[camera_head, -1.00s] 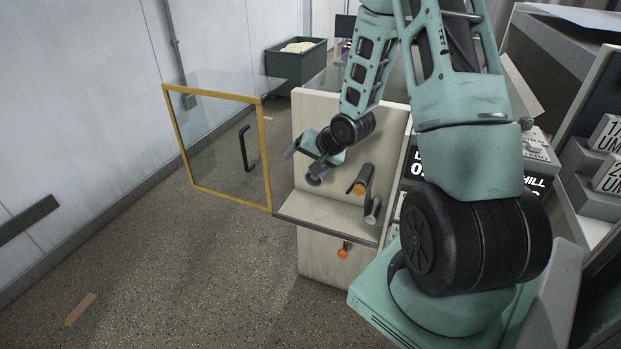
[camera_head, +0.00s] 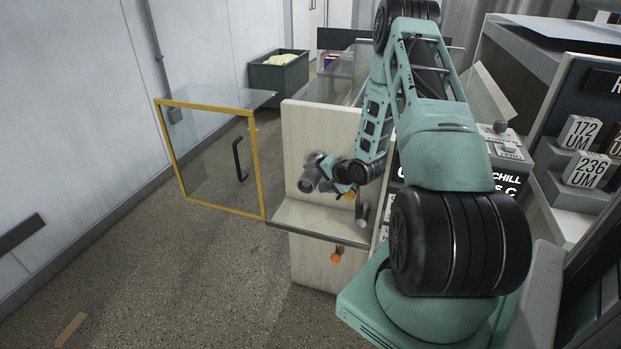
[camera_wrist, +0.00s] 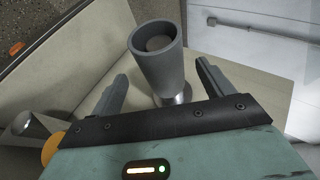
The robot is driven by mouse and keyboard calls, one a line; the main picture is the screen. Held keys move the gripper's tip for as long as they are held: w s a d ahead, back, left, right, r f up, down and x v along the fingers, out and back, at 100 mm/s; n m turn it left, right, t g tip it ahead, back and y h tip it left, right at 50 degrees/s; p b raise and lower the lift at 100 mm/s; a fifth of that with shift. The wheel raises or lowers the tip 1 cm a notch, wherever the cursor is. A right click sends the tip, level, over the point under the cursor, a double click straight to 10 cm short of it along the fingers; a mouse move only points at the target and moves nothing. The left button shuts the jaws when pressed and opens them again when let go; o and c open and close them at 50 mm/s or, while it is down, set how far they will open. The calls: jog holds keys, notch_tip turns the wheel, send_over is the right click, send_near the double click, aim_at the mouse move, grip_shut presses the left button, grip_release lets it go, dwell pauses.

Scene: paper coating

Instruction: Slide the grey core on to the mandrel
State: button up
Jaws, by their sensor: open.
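The grey core (camera_wrist: 158,62) is a hollow tube. In the wrist view it sits around a metal mandrel (camera_wrist: 180,97), whose bright shaft shows below the core; a round end face shows recessed inside the core's open mouth. In the head view the core (camera_head: 308,183) stands out from the pale panel. My gripper (camera_wrist: 162,71) is open, with one finger on each side of the core and a visible gap to each. In the head view my gripper (camera_head: 330,175) is just right of the core, where small details are hard to make out.
A second metal spindle (camera_head: 362,214) and an orange knob (camera_head: 350,195) stick out beside my wrist. A ledge (camera_head: 318,222) runs below, with another orange knob (camera_head: 336,255) under it. The yellow-framed glass door (camera_head: 210,160) stands open at left.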

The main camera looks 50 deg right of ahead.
aim_at(315, 177)
jog(key=p+x, duration=0.1)
jog(key=x, duration=0.4)
jog(key=shift+r, duration=0.15)
jog(key=c, duration=1.1)
jog(key=shift+c, duration=0.2)
jog(key=shift+b, duration=0.35)
jog(key=s+a+b, duration=0.2)
jog(key=s+a, duration=0.1)
jog(key=a, duration=0.5)
jog(key=s+a+b, duration=0.2)
jog(key=s+a, duration=0.2)
jog(key=a, duration=0.4)
jog(key=w+d+t, duration=0.1)
jog(key=w+d, duration=0.2)
jog(key=d, duration=0.3)
jog(key=shift+w+d+r+b, duration=0.15)
jog(key=shift+d+r+b, duration=0.05)
jog(key=shift+d+b, duration=0.15)
